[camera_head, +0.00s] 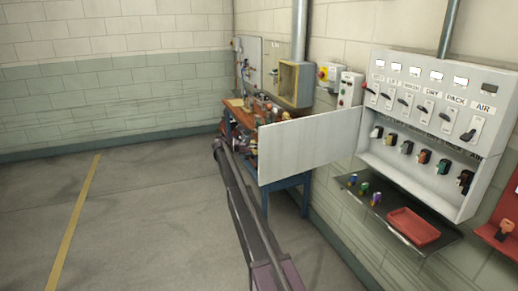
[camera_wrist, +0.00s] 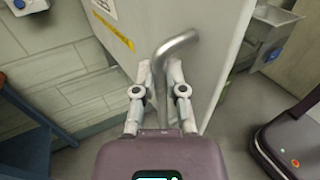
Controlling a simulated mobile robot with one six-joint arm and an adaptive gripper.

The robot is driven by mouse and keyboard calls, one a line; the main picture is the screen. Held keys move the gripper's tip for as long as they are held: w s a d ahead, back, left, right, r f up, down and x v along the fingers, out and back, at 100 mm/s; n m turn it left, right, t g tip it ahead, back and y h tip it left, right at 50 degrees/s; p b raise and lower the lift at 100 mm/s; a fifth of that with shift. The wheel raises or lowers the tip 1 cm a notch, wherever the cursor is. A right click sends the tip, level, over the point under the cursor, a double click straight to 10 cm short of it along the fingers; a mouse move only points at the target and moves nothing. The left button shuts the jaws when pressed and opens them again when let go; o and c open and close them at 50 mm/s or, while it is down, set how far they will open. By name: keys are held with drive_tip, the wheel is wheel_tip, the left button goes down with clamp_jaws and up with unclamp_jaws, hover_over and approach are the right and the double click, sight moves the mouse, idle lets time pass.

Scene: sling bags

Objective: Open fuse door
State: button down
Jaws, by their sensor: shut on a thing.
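The fuse door (camera_head: 308,147) is a pale grey panel that stands swung out to the left of the grey switch cabinet (camera_head: 432,68). In the wrist view the door (camera_wrist: 205,30) fills the upper middle, with a bent metal handle (camera_wrist: 178,43) on its face. My gripper (camera_wrist: 160,75) is closed around the handle's lower part, one finger on each side. In the head view the gripper is not clearly visible. The cabinet's lower bay shows a row of coloured fuse knobs (camera_head: 424,157).
A tray shelf (camera_head: 405,225) under the cabinet holds a red tray (camera_head: 414,226) and small coloured cylinders (camera_head: 364,188). A cluttered workbench (camera_head: 237,112) with blue legs stands behind the door. The floor (camera_head: 150,220) at left is clear.

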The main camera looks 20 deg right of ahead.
drive_tip(key=shift+w+d, duration=0.15)
drive_tip(key=shift+d, duration=0.2)
drive_tip(key=c, duration=0.7)
unclamp_jaws()
drive_tip(key=shift+d, duration=0.2)
drive_tip(key=shift+a, duration=0.3)
drive_tip(key=shift+v, duration=3.7)
